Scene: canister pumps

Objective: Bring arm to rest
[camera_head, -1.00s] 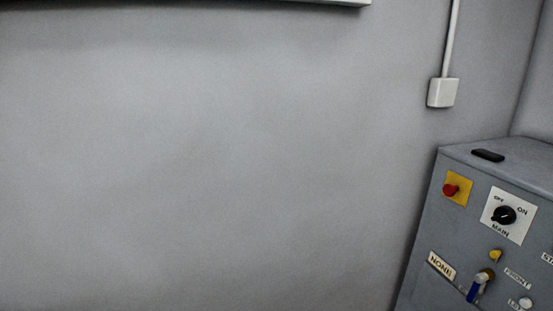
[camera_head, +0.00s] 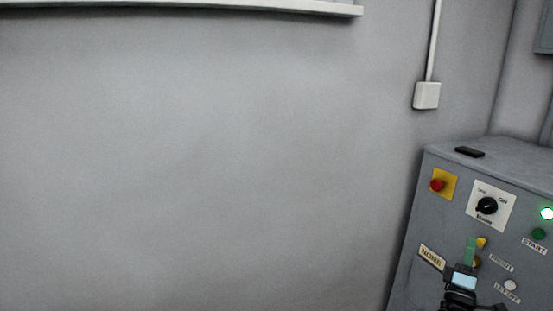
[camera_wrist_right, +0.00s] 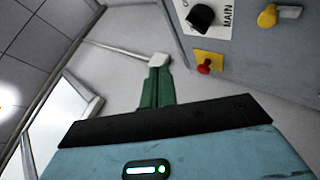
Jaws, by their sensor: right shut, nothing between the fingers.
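My right gripper (camera_head: 471,248) shows at the lower right of the head view, in front of the grey control cabinet (camera_head: 415,215). Its green fingers point up and are closed together with nothing between them. In the right wrist view the same green fingers (camera_wrist_right: 157,86) are together and empty, with the cabinet beyond them at the upper right. The gripper covers part of the cabinet's lower switches. I cannot tell how far it is from the panel. My left gripper is not in view.
The cabinet has a red button on a yellow plate (camera_head: 438,185), a black main knob (camera_head: 486,205), a lit green lamp (camera_head: 547,213) and a green start button (camera_head: 538,234). A black object (camera_head: 469,152) lies on top. A white wall box (camera_head: 427,95) hangs behind. The left is bare wall.

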